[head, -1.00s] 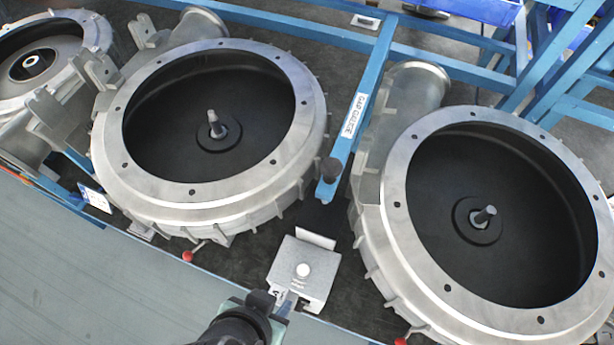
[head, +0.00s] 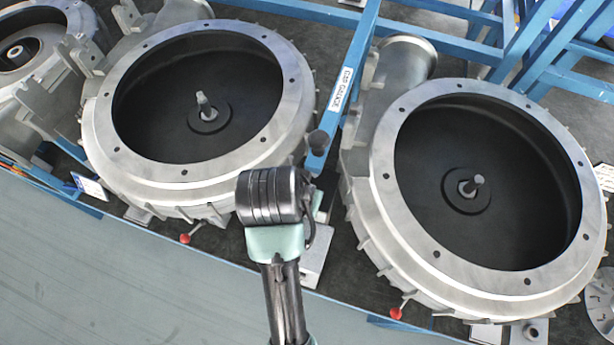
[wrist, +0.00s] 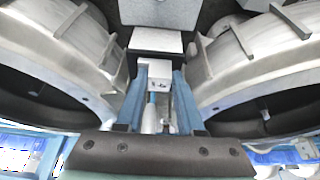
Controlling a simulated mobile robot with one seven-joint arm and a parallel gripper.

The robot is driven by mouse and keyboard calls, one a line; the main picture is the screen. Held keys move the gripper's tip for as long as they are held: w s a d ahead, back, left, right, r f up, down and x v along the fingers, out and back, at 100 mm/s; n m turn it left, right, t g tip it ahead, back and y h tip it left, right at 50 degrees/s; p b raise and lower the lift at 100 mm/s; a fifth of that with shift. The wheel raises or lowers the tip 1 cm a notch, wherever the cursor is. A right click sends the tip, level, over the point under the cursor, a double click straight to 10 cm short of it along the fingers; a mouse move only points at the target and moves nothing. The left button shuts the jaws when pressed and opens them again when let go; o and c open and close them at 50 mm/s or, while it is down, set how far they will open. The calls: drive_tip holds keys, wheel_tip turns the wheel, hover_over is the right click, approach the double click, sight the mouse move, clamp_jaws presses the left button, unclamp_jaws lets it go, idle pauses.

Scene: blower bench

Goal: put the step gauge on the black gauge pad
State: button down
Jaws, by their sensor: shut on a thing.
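My gripper (wrist: 163,95) is shut on the step gauge (wrist: 157,74), a small pale block with dark marks, seen between the blue-grey fingers in the wrist view. In the head view my wrist and arm hide the fingers and the gauge. A grey box (wrist: 163,10) lies just beyond the fingertips in the wrist view, with a pale plate (wrist: 157,41) at its side. In the head view only a corner of the box (head: 314,260) shows beside my arm. I cannot pick out the black gauge pad from the dark bench top (head: 343,262).
A big open blower housing stands on the left (head: 195,178) and another on the right (head: 385,215), with a narrow gap between. Red-tipped levers stick out in front.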

drive_tip(key=w, duration=0.1)
drive_tip(key=w+d+p, duration=0.1)
drive_tip(key=w, duration=0.1)
drive_tip(key=shift+r, duration=0.2)
drive_tip(key=shift+s+f+p, duration=0.15)
drive_tip(key=shift+f+p, duration=0.05)
drive_tip(key=shift+p, duration=0.25)
drive_tip(key=shift+f, duration=0.25)
drive_tip(key=shift+f, duration=0.1)
drive_tip(key=c, duration=0.5)
unclamp_jaws()
